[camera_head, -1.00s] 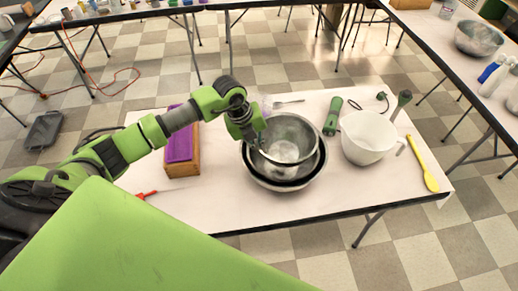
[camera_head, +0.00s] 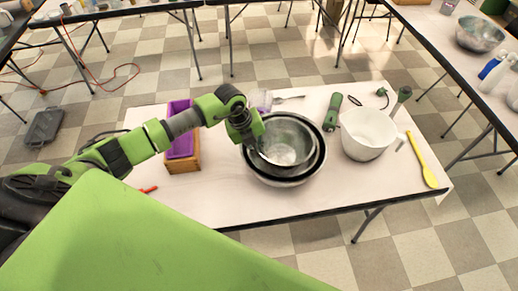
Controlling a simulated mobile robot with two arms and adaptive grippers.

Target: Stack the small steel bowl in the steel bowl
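The small steel bowl (camera_head: 290,142) sits inside the larger steel bowl (camera_head: 284,181) on the white table. The larger bowl's dark rim shows around it, mostly at the right and front. The small bowl looks roughly level; whether its base touches the larger bowl is hidden. My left gripper (camera_head: 258,148) is at the left rim of the small bowl and appears shut on it, though its fingertips are small and partly hidden. My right gripper is not in view.
A wooden box with a purple lining (camera_head: 182,150) stands left of the bowls. A white mixing bowl (camera_head: 367,135), a green-handled tool (camera_head: 333,112) and a yellow spoon (camera_head: 422,160) lie to the right. The table's front strip is mostly clear.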

